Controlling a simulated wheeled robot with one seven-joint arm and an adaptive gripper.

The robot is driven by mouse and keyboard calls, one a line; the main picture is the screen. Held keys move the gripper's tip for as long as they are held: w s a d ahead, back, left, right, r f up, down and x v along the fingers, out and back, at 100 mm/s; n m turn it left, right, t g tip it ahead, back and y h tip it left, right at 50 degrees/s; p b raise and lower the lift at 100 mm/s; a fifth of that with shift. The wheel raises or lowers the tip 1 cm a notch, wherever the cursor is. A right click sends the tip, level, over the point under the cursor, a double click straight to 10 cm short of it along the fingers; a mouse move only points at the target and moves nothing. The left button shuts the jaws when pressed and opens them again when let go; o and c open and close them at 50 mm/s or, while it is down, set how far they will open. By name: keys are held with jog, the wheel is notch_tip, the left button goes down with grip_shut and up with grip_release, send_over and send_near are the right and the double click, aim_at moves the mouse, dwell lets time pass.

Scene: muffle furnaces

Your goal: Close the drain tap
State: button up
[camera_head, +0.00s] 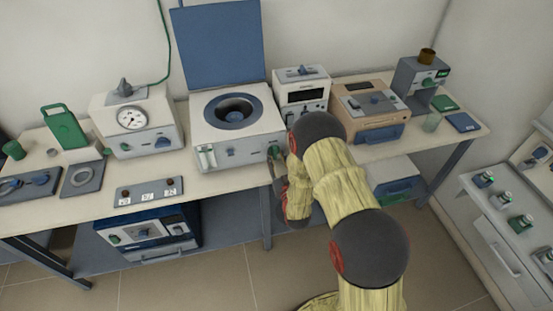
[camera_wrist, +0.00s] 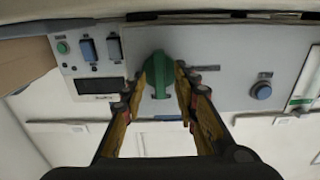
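The green drain tap handle (camera_wrist: 160,76) is on the grey front panel of a white bath-like unit. In the head view the handle (camera_head: 273,151) is at the right end of that unit's front (camera_head: 240,152), partly hidden by my arm. In the wrist view it appears lengthwise up and down the picture. My gripper (camera_wrist: 164,74) is at the panel with one finger on each side of the handle. The fingers are apart, very near the handle, with a narrow gap seeming to show on the right. Firm contact cannot be made out.
The unit's blue lid (camera_head: 218,45) stands open. A box with a display (camera_head: 301,92) and a tan device (camera_head: 368,108) stand to the right, a gauge unit (camera_head: 137,122) to the left. A blue-fronted box (camera_head: 150,234) is below the bench.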

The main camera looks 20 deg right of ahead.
jog(key=shift+w, duration=0.1)
jog(key=shift+c, duration=1.1)
grip_shut()
